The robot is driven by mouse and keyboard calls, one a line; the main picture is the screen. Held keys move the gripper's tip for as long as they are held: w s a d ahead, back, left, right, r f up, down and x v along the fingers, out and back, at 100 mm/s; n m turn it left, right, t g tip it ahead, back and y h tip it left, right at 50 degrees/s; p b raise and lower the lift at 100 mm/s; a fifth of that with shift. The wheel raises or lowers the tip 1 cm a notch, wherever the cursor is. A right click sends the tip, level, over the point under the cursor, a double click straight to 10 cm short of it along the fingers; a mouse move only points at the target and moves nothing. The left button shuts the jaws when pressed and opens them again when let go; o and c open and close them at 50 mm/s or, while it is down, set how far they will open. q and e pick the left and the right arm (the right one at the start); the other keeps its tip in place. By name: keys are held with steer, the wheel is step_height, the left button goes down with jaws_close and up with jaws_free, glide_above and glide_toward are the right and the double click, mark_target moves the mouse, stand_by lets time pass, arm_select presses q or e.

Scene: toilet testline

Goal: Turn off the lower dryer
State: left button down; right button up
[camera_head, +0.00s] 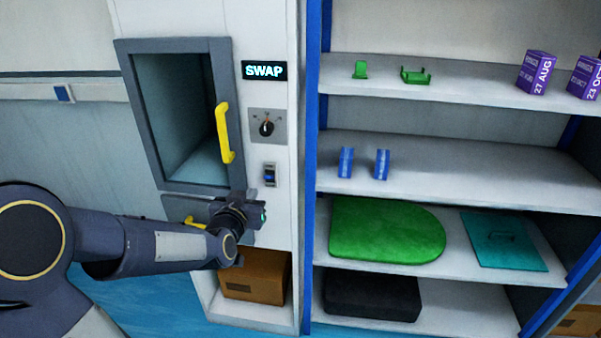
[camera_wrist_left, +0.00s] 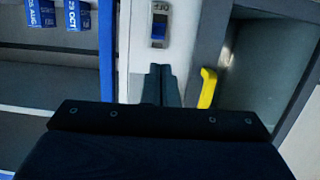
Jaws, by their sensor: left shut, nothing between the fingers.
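The dryer unit has an upper open chamber with a yellow handle (camera_head: 225,133) and a lower compartment with its own yellow handle (camera_head: 195,222), partly behind my left arm. A small blue switch (camera_head: 270,174) sits on the white panel. In the left wrist view a switch (camera_wrist_left: 158,27) with a blue part shows just beyond the fingertips; its small label seems to read OFF. I cannot tell whether it is the same switch. My left gripper (camera_head: 262,207) is shut and empty, close to the panel below the blue switch; contact is unclear. My right gripper is out of view.
A SWAP display (camera_head: 264,71) and a rotary knob (camera_head: 266,126) are above the blue switch. A brown box (camera_head: 255,276) stands below the dryer. At right, a shelf with a blue upright (camera_head: 313,150) holds a green lid (camera_head: 386,231) and small boxes.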

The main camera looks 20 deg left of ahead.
mark_target(268, 177)
arm_select(q)
steer(key=shift+w+d+t, duration=0.1)
steer(key=shift+w+t, duration=0.2)
steer(key=shift+w, duration=0.65)
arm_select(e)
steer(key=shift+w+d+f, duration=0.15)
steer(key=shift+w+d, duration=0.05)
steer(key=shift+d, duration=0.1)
arm_select(q)
steer(key=p+x, duration=0.1)
steer(key=x, duration=0.9)
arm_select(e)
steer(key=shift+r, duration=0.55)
